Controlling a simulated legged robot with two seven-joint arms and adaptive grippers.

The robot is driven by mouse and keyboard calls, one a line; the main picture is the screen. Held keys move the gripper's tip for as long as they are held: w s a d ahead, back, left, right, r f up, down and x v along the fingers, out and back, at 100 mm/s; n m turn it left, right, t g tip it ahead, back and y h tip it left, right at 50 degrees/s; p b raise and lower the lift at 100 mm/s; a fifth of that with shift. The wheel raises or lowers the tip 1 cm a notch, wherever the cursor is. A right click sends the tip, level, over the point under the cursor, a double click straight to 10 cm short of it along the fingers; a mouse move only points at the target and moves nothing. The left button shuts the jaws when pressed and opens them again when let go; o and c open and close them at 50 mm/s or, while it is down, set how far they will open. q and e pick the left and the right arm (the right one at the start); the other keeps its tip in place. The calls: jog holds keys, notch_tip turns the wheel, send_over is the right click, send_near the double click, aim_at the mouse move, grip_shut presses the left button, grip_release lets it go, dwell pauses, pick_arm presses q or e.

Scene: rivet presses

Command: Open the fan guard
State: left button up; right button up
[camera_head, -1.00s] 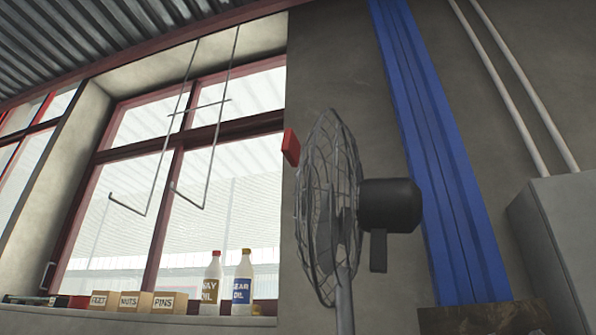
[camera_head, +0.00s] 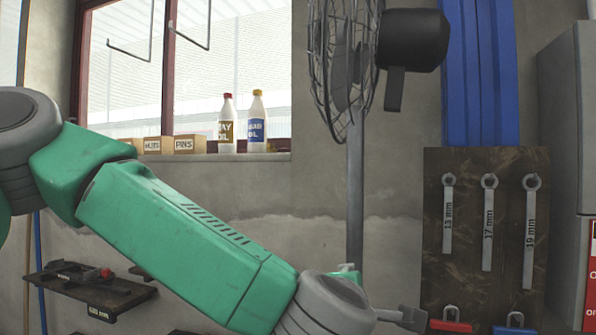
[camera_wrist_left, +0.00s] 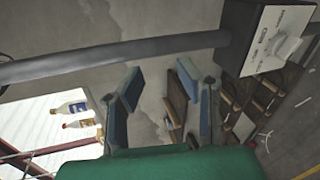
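The fan (camera_head: 412,40) stands before the wall, with its black motor on the right. Its wire guard (camera_head: 335,75) faces left; its top is cut off by the picture's edge, and I cannot tell whether it is latched. The grey fan pole (camera_head: 355,190) runs down behind my left wrist. My left arm reaches in from the left, below the guard; its fingers are not clear in the head view. In the left wrist view my left gripper (camera_wrist_left: 158,78) is open and empty, its blue pads apart. The pole (camera_wrist_left: 110,58) crosses that view near the fingertips. My right gripper is out of view.
A dark box with a light switch panel (camera_wrist_left: 275,38) is by the pole. Bottles (camera_head: 257,122) and labelled boxes (camera_head: 190,144) line the window sill. A wrench board (camera_head: 470,230) hangs at the right, beside a grey cabinet (camera_head: 560,110). A small shelf (camera_head: 95,290) is low left.

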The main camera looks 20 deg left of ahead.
pick_arm(q)
jog(key=s+a+r+n+t+y+p, duration=0.1)
jog(key=s+r+n, duration=0.25)
jog(key=r, duration=0.75)
jog(key=s+r+n+t, duration=0.15)
jog(key=r+n, duration=0.25)
jog(key=r, duration=0.6)
jog(key=n, duration=0.3)
send_near(321, 75)
jog(key=w+d+f, duration=0.1)
jog(key=w+f, duration=0.2)
jog(key=s+a+r+n+h+p, duration=0.1)
jog(key=s+a+r+n+p, duration=0.25)
jog(key=s+r, duration=1.1)
jog(key=shift+t, duration=0.35)
jog(key=w+p, duration=0.1)
jog(key=w, duration=0.3)
jog(key=w+d+p, duration=0.1)
jog(key=w, duration=0.8)
jog(key=shift+d+r+p, duration=0.15)
jog(key=shift+d+p, duration=0.25)
jog(key=shift+w+a, duration=0.1)
jog(key=shift+w, duration=0.3)
grip_shut()
